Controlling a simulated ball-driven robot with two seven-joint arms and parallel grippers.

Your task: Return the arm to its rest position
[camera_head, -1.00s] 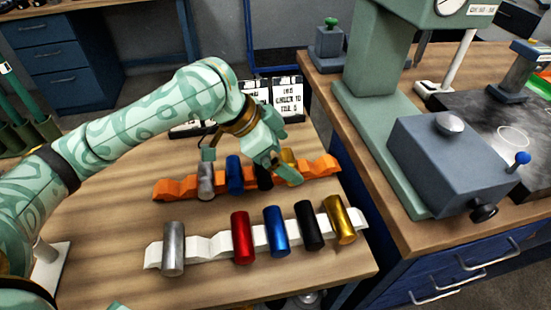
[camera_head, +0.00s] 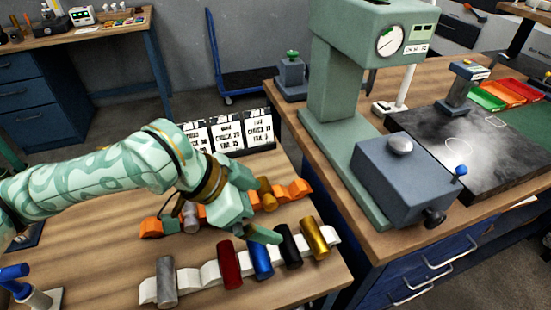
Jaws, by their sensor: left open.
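My left arm comes in from the left over the wooden bench. Its gripper (camera_head: 222,235) is open and empty, above the gap between the orange rack (camera_head: 294,189) and the white rack (camera_head: 207,273). One finger reaches near the tops of the blue and black cylinders on the white rack; I cannot tell whether it touches them. The white rack holds a silver (camera_head: 166,281), a red (camera_head: 229,265), a blue (camera_head: 261,259), a black (camera_head: 290,246) and a gold cylinder (camera_head: 314,238). The arm partly hides the orange rack, where a silver (camera_head: 189,216) and a gold cylinder (camera_head: 267,194) show. My right gripper is not in view.
Sign cards (camera_head: 228,136) stand at the bench's back edge. A green press-like machine (camera_head: 350,110) and a grey-blue box (camera_head: 405,180) with a lever occupy the right bench. A blue cart (camera_head: 243,80) stands behind. The air above the left bench is largely free.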

